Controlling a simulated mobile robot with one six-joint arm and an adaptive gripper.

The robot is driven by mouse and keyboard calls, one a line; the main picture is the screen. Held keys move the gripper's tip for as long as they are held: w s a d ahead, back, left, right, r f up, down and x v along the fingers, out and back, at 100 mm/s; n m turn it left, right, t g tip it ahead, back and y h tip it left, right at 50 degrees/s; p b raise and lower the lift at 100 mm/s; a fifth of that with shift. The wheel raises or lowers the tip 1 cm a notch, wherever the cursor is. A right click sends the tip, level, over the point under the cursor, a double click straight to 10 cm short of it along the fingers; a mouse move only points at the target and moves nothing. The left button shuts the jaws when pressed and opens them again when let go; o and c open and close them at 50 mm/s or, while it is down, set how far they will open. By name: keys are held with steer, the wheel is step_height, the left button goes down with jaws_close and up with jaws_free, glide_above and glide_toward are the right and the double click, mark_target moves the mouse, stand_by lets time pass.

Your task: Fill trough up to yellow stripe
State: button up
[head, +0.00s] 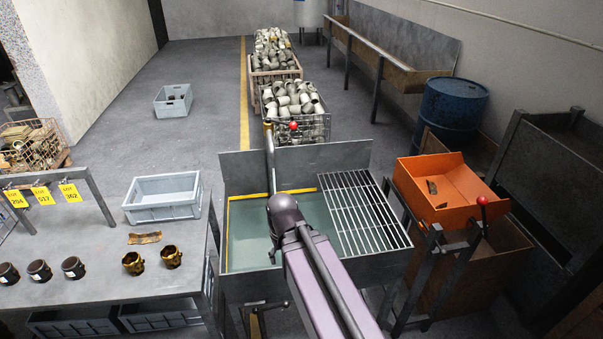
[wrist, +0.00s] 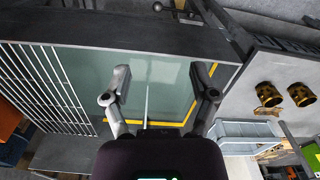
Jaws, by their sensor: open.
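The trough (head: 345,160) is a grey metal tank in the middle of the head view, with greenish liquid (head: 247,235) in its left part. The yellow stripe (head: 240,197) runs along its back and left inner walls, and the liquid surface looks close below it. The stripe also shows in the wrist view (wrist: 170,122). A standpipe (head: 269,150) with a red-knobbed lever (head: 293,126) stands at the back wall. A thin pale line in the wrist view may be a water stream; I cannot tell. My gripper (wrist: 158,75) is open and empty over the trough; my arm mostly hides it in the head view.
A slatted grate (head: 365,213) covers the trough's right side. A bench (head: 110,280) with dark fittings and a grey crate (head: 162,197) stands left. An orange bin (head: 446,190) and blue barrel (head: 453,107) stand right. Filled crates (head: 297,128) stand behind.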

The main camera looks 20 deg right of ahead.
steer(key=w+r+m+t+y, duration=0.2)
steer(key=w+m+t+y, duration=0.15)
steer(key=w+m, duration=0.4)
steer(key=m+t+y+p, duration=0.1)
steer(key=m+t+y, duration=0.2)
steer(key=m+t, duration=1.65)
glide_toward(296, 127)
steer(key=s+d+r+m+g, duration=0.2)
steer(key=s+r+m+g, duration=0.1)
steer(key=r+m+g, duration=0.3)
steer(key=shift+d+f+m, duration=0.1)
steer(key=shift+f+m, duration=0.3)
steer(key=shift+f, duration=0.25)
steer(key=shift+w, duration=0.1)
steer(key=x, duration=1.3)
steer(key=shift+w+a+f, duration=0.1)
steer(key=shift+w+a, duration=0.1)
steer(key=shift+a, duration=0.05)
steer(key=shift+c, duration=0.2)
